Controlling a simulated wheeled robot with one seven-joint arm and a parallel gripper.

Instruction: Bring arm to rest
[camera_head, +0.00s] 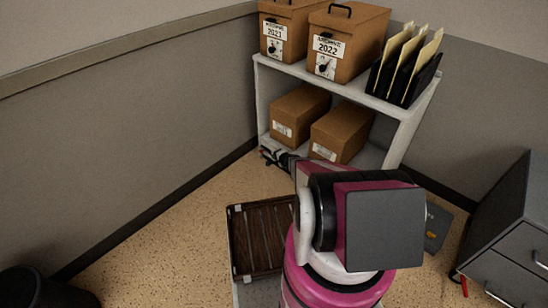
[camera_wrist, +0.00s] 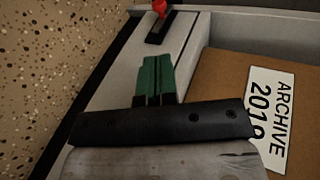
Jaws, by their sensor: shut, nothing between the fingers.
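My arm, magenta, white and dark grey, reaches forward from the bottom of the head view. My gripper (camera_head: 267,154) is at the left front of the shelf unit (camera_head: 262,100), by its lower shelf. In the wrist view my gripper (camera_wrist: 157,62) shows two green fingers pressed together with nothing between them. They are over the pale shelf edge, left of a brown box (camera_wrist: 225,75) labelled "ARCHIVE 2019". A small red part (camera_wrist: 159,8) on a dark slot shows beyond the fingertips. I cannot tell whether the fingers touch the shelf.
Two brown boxes (camera_head: 300,112) sit on the lower shelf. Boxes marked 2021 (camera_head: 287,20) and 2022 (camera_head: 350,28) and a black file holder (camera_head: 420,80) stand above. A brown slatted tray (camera_head: 232,235) is left of my arm. A grey cabinet (camera_head: 510,230) stands right.

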